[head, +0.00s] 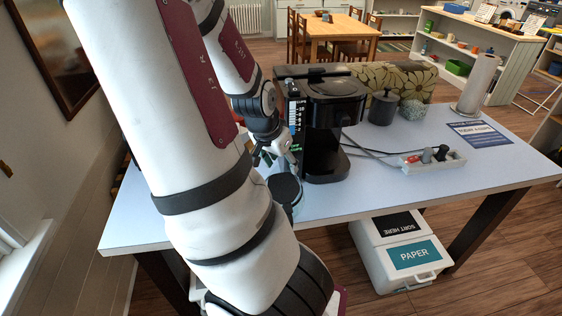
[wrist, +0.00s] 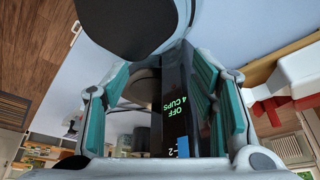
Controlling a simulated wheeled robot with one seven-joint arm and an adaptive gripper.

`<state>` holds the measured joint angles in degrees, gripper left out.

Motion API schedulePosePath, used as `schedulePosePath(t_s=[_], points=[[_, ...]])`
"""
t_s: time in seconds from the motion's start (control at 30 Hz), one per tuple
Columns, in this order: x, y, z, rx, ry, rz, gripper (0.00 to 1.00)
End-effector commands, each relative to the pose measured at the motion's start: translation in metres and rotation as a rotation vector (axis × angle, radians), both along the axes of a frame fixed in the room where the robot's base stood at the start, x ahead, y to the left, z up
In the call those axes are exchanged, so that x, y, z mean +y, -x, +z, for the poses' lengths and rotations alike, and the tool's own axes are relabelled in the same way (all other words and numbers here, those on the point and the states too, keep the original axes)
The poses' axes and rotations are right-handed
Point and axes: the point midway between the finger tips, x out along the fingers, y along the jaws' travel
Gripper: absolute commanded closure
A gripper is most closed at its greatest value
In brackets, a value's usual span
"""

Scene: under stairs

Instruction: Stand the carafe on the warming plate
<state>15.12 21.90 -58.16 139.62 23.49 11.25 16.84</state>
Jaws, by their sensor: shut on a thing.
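The carafe (head: 284,189), with a dark round lid and clear glass below, is at the table's front edge, left of and nearer than the black coffee maker (head: 337,105). Its dark lid (wrist: 130,25) fills the top of the wrist view. My gripper (head: 277,152) is shut on the carafe; its teal finger pads (wrist: 163,105) stand wide apart, and the exact grip is hard to see. The coffee maker's panel (wrist: 176,112) shows between the fingers and reads "OFF 4 CUPS". The warming plate is not clearly visible at the coffee maker's dark base (head: 325,172).
On the blue-grey table (head: 370,188) stand a dark canister (head: 383,108), a speckled lump (head: 412,110), a power strip (head: 432,160) with cables, a paper roll (head: 478,82) and a sign (head: 478,133). A white paper bin (head: 402,262) is below. The table's front right is clear.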

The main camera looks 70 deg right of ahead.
Motion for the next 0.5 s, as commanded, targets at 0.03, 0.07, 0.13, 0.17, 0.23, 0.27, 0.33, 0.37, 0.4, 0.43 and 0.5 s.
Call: schedulePosePath(t_s=[0.03, 0.07, 0.13, 0.17, 0.23, 0.27, 0.33, 0.37, 0.4, 0.43, 0.5], points=[[0.0002, -0.0001, -0.0001, 0.0, 0.0, 0.0, 0.66], [0.0001, 0.0, -0.0002, 0.0, 0.0, 0.0, 0.73], [0.0001, -0.0001, -0.0002, 0.0, 0.0, 0.0, 0.89], [0.0002, -0.0001, -0.0002, 0.0, -0.001, 0.0, 0.96], [0.0004, -0.0001, -0.0003, 0.001, -0.001, 0.0, 1.0], [0.0005, 0.0, -0.0004, 0.001, -0.001, 0.0, 1.0], [0.0005, 0.0, -0.0004, 0.001, -0.001, 0.0, 1.0], [0.0005, 0.0, -0.0004, 0.001, -0.001, 0.0, 1.0], [0.0005, 0.0, -0.0004, 0.001, -0.001, 0.0, 1.0], [0.0005, 0.0, -0.0004, 0.001, -0.001, 0.0, 1.0], [0.0008, -0.0001, -0.0007, 0.0, -0.002, 0.0, 1.0]])
